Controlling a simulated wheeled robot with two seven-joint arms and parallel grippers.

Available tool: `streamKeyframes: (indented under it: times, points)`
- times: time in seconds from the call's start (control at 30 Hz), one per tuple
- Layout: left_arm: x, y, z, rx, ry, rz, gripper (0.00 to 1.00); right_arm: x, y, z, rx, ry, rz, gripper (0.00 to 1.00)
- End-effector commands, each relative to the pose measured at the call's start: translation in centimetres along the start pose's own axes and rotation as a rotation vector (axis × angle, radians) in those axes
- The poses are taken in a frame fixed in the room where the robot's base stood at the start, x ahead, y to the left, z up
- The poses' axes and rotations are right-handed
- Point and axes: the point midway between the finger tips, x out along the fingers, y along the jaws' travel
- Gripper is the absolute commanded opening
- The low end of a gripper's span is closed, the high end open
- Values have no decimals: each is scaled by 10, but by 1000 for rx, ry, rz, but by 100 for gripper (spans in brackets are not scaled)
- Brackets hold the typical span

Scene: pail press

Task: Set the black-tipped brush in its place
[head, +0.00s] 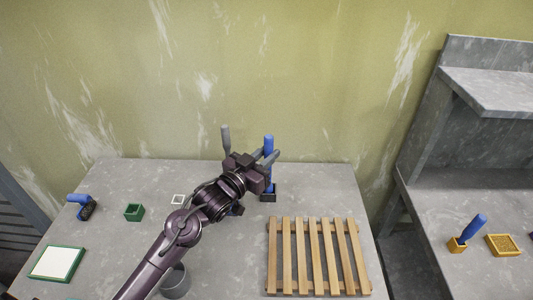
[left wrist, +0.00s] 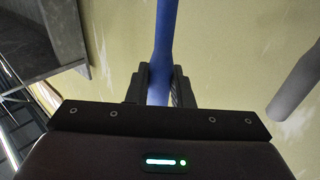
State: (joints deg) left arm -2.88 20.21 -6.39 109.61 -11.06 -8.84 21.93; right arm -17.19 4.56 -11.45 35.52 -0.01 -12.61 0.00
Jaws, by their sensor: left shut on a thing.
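My left gripper (head: 264,166) is shut on the blue handle of an upright brush (head: 268,146), near the back edge of the table. The handle also shows between the fingers in the left wrist view (left wrist: 162,70). Below the gripper is a dark block (head: 268,196) at table level; I cannot tell whether it is the brush's black tip or a holder around it. Another blue-handled piece with a black end (head: 82,206) is at the table's left. My right gripper is not in view.
A grey rod (head: 226,138) stands behind my gripper, its base hidden. A wooden slatted rack (head: 314,256), green cup (head: 134,212), white square outline (head: 178,199), green-edged pad (head: 57,264) and grey pail (head: 175,283) are around. The right bench holds a blue brush (head: 475,230) and yellow tray (head: 503,245).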

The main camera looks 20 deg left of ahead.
Motion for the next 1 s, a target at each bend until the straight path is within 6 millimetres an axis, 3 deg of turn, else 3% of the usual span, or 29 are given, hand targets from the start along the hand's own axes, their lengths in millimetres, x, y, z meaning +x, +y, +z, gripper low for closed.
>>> streamKeyframes:
  times: [0.6, 0.63, 0.8, 1.0]
  points:
    - [0, 0, 9, 0, -1, 0, 0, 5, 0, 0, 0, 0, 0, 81]
    - [0, 0, 9, 0, -1, 0, 24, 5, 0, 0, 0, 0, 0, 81]
    - [0, 0, 9, 0, -1, 0, 46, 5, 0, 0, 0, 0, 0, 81]
    - [0, 0, 9, 0, -1, 0, 46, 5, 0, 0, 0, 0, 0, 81]
